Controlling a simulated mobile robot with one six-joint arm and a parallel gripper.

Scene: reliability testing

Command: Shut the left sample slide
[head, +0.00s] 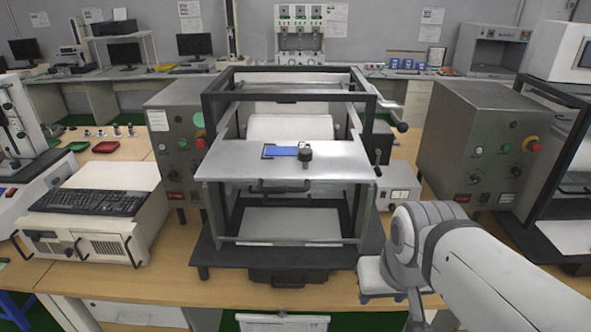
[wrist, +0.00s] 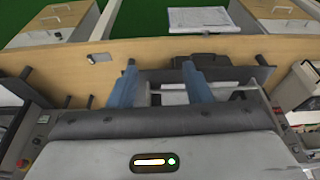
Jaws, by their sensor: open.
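The left sample slide (head: 235,164) is a flat grey metal plate on the left test machine (head: 225,85). It juts out from the machine's black frame towards me, with a dark bar handle (head: 280,188) on its front edge. A blue piece (head: 281,151) and a black knob (head: 305,153) sit on it. My gripper (head: 378,280) is low at the machine's front right corner, apart from the handle and partly hidden by my arm. In the wrist view, its two bluish fingers (wrist: 158,78) stand apart with nothing held between them. I cannot pick out the slide there.
A second test machine's control box (head: 478,145) stands at the right. A white unit with a keyboard (head: 85,201) is at the left. A small grey box (head: 397,187) sits beside the left machine. The wooden bench edge (head: 340,290) runs along the front.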

